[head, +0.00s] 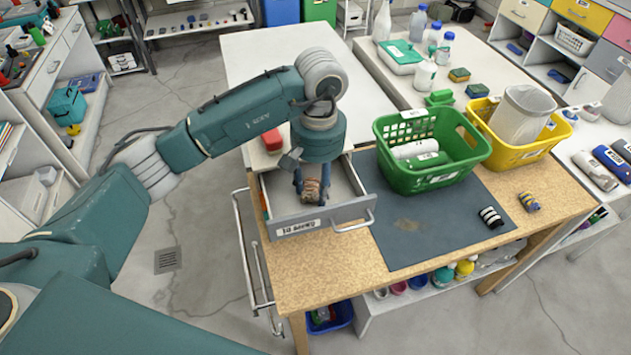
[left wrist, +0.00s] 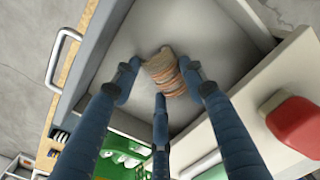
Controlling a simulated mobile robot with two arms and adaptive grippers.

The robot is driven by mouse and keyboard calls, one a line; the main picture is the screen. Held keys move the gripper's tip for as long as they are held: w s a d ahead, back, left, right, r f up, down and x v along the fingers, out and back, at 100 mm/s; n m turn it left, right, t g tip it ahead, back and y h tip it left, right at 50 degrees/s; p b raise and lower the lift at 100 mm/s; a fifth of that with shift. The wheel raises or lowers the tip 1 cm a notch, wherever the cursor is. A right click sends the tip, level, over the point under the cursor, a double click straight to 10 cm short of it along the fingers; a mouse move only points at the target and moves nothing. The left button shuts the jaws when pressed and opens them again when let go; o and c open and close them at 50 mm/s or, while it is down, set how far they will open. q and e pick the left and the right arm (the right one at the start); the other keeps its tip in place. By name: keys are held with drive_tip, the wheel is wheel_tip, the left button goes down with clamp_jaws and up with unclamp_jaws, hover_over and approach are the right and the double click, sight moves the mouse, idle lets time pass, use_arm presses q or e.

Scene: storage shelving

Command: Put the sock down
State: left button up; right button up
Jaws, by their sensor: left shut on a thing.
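My left gripper (head: 312,182) points down inside the open drawer (head: 340,216) at the left end of the workbench. It is shut on a rolled, striped brown-orange sock (head: 311,192), which shows below its fingertips. In the left wrist view the sock (left wrist: 164,72) sits between the finger tips, over the light drawer floor (left wrist: 150,30). I cannot tell whether the sock touches that floor. A black-and-white rolled sock (head: 491,217) and a blue-and-yellow rolled one (head: 529,202) lie on the bench to the right. My right gripper is not in view.
A green basket (head: 432,176) with rolled items stands on the dark mat (head: 440,232). A yellow basket (head: 522,155) holding a pale container is to its right. A red-topped item (head: 271,140) lies near the drawer's back. The mat's front is largely clear.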

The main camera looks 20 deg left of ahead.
sight(317, 188)
use_arm(q)
drive_tip(key=shift+f+b, duration=0.2)
drive_tip(key=shift+b, duration=0.1)
drive_tip(key=o, duration=0.7)
drive_tip(key=shift+c, duration=0.2)
drive_tip(key=shift+o, duration=1.4)
drive_tip(key=shift+r+p, duration=0.25)
drive_tip(key=shift+p, duration=0.1)
drive_tip(key=shift+r+b, duration=0.25)
drive_tip(key=shift+b, duration=0.15)
wheel_tip(317, 188, up, 11)
drive_tip(key=b, duration=0.2)
drive_tip(key=shift+d+r+b, duration=0.15)
drive_tip(key=shift+b, duration=0.15)
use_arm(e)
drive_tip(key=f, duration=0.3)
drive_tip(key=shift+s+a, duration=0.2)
